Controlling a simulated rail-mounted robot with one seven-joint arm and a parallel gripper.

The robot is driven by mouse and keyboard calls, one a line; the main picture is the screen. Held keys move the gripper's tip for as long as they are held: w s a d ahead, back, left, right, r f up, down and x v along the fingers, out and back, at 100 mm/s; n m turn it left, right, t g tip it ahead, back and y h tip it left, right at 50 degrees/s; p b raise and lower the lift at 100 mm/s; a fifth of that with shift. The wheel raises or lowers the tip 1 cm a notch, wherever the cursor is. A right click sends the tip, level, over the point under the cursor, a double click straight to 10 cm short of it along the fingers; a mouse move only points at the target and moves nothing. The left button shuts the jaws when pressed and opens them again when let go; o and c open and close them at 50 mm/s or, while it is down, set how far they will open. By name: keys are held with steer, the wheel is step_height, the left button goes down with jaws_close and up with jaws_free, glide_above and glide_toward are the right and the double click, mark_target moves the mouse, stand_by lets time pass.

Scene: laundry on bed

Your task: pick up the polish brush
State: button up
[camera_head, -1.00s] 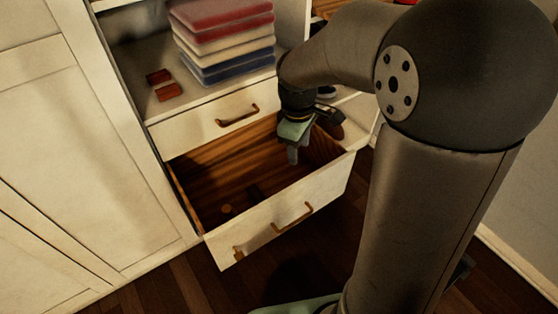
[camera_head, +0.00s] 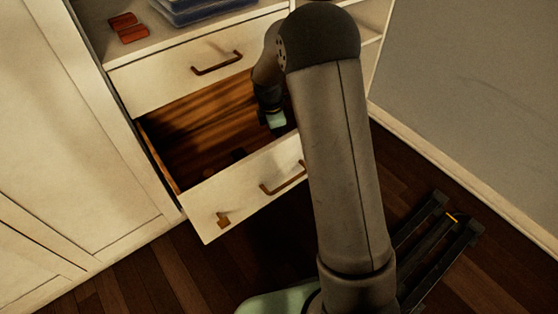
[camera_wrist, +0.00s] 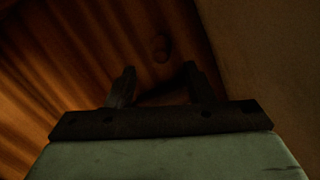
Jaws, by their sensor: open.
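My gripper (camera_wrist: 160,86) is open, with its two dark fingers apart in the wrist view. It points down into the open drawer, and in the head view the gripper (camera_head: 277,124) is at the drawer's right part, partly covered by my arm. In the wrist view a small dark brown rounded thing (camera_wrist: 160,47), possibly part of the polish brush, lies on the drawer floor beyond the fingertips. The space between the fingers is very dark, so I cannot tell whether anything lies there. In the head view a small dark shape (camera_head: 238,154) shows inside the drawer; I cannot tell what it is.
The open drawer's front panel (camera_head: 245,192) stands close in front of my gripper. A closed drawer (camera_head: 190,68) is above. A wall (camera_head: 465,80) is at right.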

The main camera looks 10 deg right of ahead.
steer(key=f+b, duration=0.1)
steer(key=f, duration=0.1)
steer(key=f+b, duration=0.1)
steer(key=f, duration=0.2)
steer(key=f+b, duration=0.1)
steer(key=f, duration=0.2)
steer(key=shift+d+b, duration=0.3)
steer(key=shift+d, duration=0.05)
steer(key=shift+r, duration=0.1)
steer(key=c, duration=1)
